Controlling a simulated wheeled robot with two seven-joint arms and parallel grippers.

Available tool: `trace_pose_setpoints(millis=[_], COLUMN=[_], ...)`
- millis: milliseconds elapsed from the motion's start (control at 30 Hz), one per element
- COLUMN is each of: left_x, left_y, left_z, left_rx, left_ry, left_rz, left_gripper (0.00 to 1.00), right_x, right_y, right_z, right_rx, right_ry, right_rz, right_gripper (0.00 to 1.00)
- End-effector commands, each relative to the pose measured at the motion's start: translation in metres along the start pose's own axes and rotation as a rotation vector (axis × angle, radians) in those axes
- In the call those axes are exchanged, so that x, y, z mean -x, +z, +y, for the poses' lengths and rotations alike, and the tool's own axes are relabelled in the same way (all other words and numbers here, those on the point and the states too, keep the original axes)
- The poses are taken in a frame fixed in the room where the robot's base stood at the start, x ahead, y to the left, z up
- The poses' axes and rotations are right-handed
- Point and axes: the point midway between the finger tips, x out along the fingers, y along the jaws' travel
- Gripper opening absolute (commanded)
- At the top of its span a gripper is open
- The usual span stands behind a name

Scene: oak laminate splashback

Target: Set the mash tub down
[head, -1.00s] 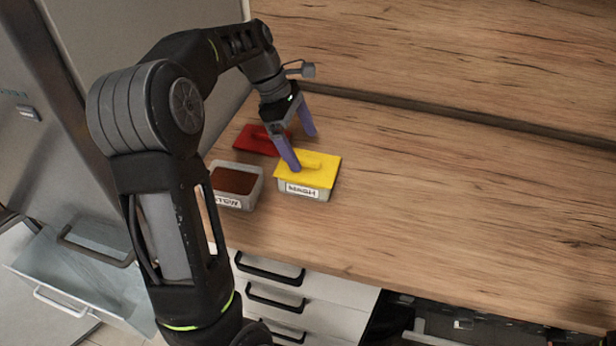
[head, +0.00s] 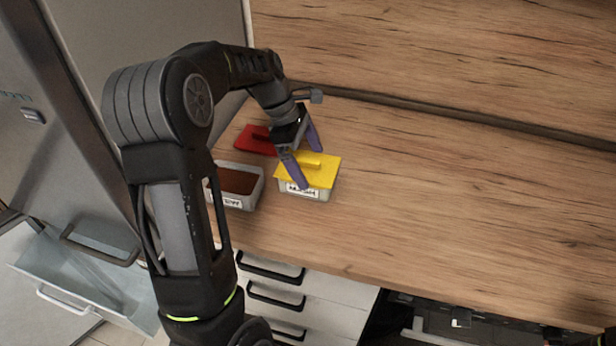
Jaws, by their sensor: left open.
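The mash tub (head: 322,194) is a pale grey tub with a printed label on its front. It stands on the wooden worktop with a yellow lid (head: 325,172) on top. My left gripper (head: 311,168) is open at the tub's left part. One purple finger reaches down in front of the lid's left corner and the label; the other is behind the lid. I cannot tell whether the fingers touch the tub. My right gripper is not in view.
An open tub with brown contents (head: 238,181) stands just left of the mash tub. A red lid (head: 254,140) lies behind it. The worktop (head: 450,200) to the right is clear. A drawer (head: 85,275) is open at lower left.

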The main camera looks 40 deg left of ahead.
Motion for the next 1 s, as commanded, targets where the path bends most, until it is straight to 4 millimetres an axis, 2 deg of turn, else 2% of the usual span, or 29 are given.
trace_pose_setpoints(millis=[367,1000], left_x=[0.0005,0.0006], left_y=[0.0000,0.0001], left_z=[0.0002,0.0001], left_rx=[0.000,0.000], left_ry=[0.001,0.000], left_rz=[0.000,0.000], left_gripper=[0.98,0.46], right_x=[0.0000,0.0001], right_y=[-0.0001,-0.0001], right_z=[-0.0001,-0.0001], right_rx=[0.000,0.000], right_ry=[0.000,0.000], right_rz=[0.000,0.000], right_gripper=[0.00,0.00])
